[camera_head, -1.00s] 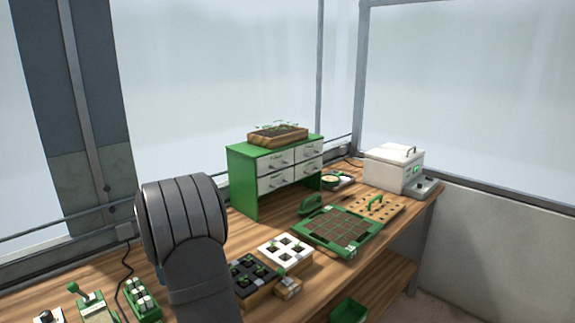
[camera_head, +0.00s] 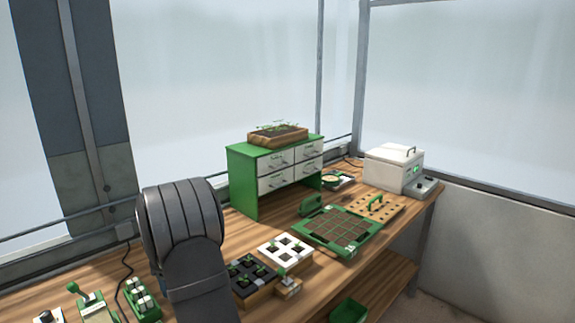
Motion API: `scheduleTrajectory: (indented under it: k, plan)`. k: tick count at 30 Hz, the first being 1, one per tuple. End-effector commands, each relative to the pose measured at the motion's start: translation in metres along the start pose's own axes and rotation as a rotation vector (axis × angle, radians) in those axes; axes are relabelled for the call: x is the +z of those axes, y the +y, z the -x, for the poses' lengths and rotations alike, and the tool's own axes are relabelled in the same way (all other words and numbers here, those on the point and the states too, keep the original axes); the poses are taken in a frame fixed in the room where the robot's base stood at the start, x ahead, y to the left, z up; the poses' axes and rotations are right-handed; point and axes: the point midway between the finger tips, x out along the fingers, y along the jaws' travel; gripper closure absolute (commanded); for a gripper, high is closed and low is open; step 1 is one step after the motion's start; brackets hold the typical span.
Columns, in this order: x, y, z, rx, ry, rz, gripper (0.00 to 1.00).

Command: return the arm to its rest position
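A grey rounded link of my arm (camera_head: 185,225) stands at the lower left of the head view, in front of the wooden workbench (camera_head: 240,228). My gripper does not show in this view, so its state and anything it might hold are hidden. The arm link covers part of the bench between the items at the lower left and the black seedling tray (camera_head: 252,275).
A green cabinet (camera_head: 243,185) with white drawers bears a wooden planter (camera_head: 277,137). In front are a white tray (camera_head: 285,250), a green-framed seed tray (camera_head: 340,230) and a pegged wooden board (camera_head: 375,207). A white box (camera_head: 393,168) stands at the far right.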

Motion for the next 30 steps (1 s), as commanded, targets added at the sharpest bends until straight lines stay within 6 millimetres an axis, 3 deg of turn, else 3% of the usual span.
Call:
scheduleTrajectory:
  k: [3, 20, 21, 30]
  plan:
    - [0.024, 0.005, 0.013, 0.000, 0.000, -0.005, 0.35]
    - [0.118, 0.023, 0.071, 0.001, 0.000, -0.005, 0.35]
    - [0.106, 0.015, 0.073, 0.000, 0.000, 0.003, 0.35]
    - [0.062, -0.023, 0.094, 0.000, 0.000, 0.004, 0.35]
